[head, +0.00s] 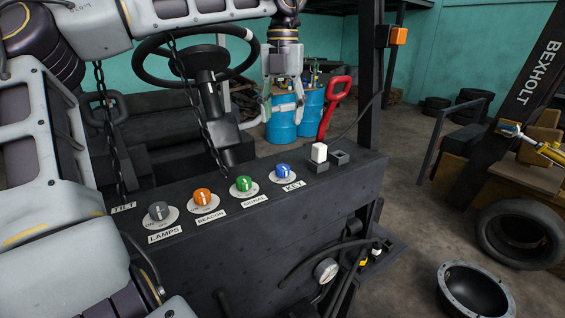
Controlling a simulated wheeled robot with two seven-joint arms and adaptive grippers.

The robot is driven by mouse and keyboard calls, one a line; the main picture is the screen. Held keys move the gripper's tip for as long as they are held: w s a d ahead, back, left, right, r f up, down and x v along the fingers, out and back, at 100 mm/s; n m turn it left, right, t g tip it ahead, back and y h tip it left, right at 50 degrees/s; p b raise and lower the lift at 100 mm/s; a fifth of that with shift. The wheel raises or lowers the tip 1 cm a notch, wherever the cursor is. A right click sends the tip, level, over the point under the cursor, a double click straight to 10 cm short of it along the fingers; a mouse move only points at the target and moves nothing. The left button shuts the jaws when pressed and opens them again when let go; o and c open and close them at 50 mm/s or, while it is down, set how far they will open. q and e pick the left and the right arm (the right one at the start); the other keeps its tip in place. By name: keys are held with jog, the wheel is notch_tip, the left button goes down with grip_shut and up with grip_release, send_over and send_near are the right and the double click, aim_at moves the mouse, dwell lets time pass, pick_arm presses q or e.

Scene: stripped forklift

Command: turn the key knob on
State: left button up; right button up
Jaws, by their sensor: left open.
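The key knob (283,171) is a blue dial with a white pointer line, on a round white plate at the right end of a row on the dark panel. The KEY label (293,186) is just below it. The plate's markings are too small to read, so I cannot tell its setting. My left gripper (284,112) hangs pointing down, above and beyond the key knob in the picture. It is open, empty and apart from the knob. My right gripper is not in view.
Grey lamps (158,211), orange beacon (202,197) and green signal (244,184) knobs sit left of the key knob. A white-topped switch (319,153) and red lever (333,105) stand to its right. The steering wheel (195,58) and a hanging chain (195,105) are behind the panel.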

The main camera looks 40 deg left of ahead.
aim_at(282, 166)
pick_arm(q)
notch_tip(282, 166, down, 13)
jog(key=shift+w+r+p, duration=0.1)
jog(key=shift+r+p, duration=0.1)
jog(key=shift+p, duration=0.8)
jog(key=shift+a+f, duration=0.1)
jog(key=shift+f, duration=0.55)
jog(key=c, duration=0.8)
jog(key=shift+c, duration=1.3)
